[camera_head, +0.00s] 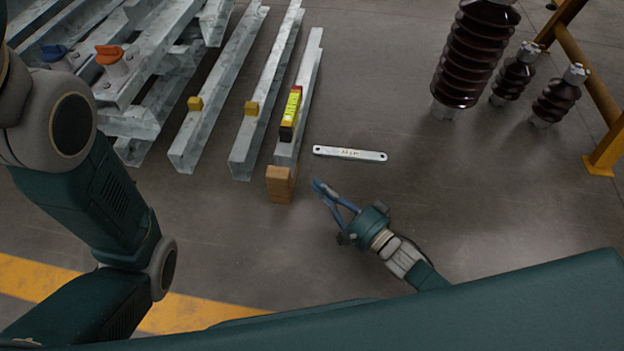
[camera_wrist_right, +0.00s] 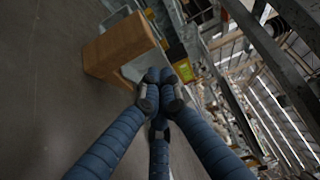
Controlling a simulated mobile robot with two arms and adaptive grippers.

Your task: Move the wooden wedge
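The wooden wedge (camera_head: 280,184) is a brown block on the floor at the near end of a galvanised steel beam (camera_head: 299,105). I cannot tell whether it touches the beam. In the right wrist view the wedge (camera_wrist_right: 118,45) stands just beyond the fingers, to the upper left. My right gripper (camera_head: 319,186) is a little to the right of the wedge, apart from it. In the right wrist view the blue fingertips (camera_wrist_right: 161,80) meet with nothing visible between them. My left arm shows at the left of the head view, but its gripper is out of frame.
A yellow and black level (camera_head: 290,112) lies on the beam. A flat metal bar (camera_head: 350,153) lies on the floor to its right. More steel beams (camera_head: 222,85) lie at left. Brown insulators (camera_head: 473,52) and a yellow frame (camera_head: 606,150) stand at right. Floor between is clear.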

